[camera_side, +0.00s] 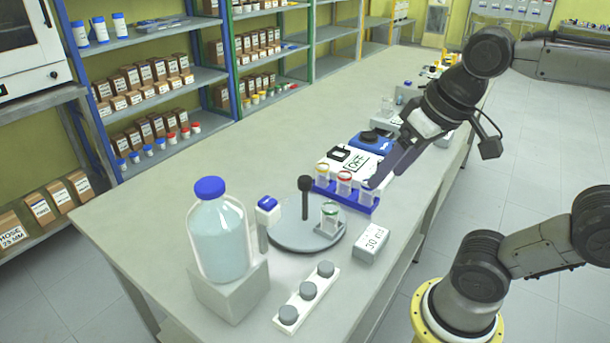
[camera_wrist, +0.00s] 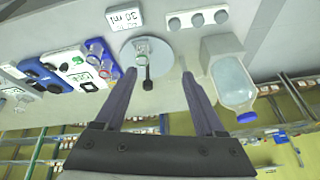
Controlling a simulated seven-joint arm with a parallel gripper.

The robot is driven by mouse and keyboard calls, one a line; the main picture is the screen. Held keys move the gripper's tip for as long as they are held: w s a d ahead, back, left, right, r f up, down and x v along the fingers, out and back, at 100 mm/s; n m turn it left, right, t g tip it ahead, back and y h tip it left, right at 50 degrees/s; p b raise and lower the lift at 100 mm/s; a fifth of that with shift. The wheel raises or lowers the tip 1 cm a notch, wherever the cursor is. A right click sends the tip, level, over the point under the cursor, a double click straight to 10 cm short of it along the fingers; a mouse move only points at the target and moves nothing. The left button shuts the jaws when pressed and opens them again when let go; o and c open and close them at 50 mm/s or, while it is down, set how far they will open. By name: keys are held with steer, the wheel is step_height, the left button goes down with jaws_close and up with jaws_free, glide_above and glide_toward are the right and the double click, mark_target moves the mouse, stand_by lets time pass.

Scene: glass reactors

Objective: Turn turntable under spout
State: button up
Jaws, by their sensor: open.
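The turntable (camera_side: 285,236) is a flat grey disc on the bench. A black knobbed post (camera_side: 305,200) stands upright on it, and a small glass vessel with a green ring (camera_side: 329,219) sits near its right edge. A blue-topped spout post (camera_side: 266,213) stands at the disc's left, beside the large bottle; the vessel is on the far side of the disc from it. My gripper (camera_side: 376,185) is open and empty, above and right of the turntable. In the wrist view the post (camera_wrist: 148,88) shows between my open fingers (camera_wrist: 152,76), apart from both.
A blue-capped bottle (camera_side: 220,240) stands on a grey block (camera_side: 235,292). A white strip with grey knobs (camera_side: 308,291) and a "30 ml" box (camera_side: 371,243) lie in front. A blue rack of capped tubes (camera_side: 345,197) stands beneath my gripper, near a scale-like device (camera_side: 345,162).

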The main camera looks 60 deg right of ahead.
steer(key=w+d+r+m+g, duration=0.1)
steer(key=w+r+m+g, duration=0.15)
steer(key=w+r, duration=0.35)
steer(key=m+g, duration=0.3)
steer(key=m, duration=0.1)
glide_above(305, 178)
step_height(305, 178, down, 6)
steer(key=shift+n+t, duration=0.25)
step_height(305, 178, down, 14)
steer(key=shift+r, duration=0.15)
jaws_close()
steer(key=shift+r, duration=0.1)
stand_by(0.3)
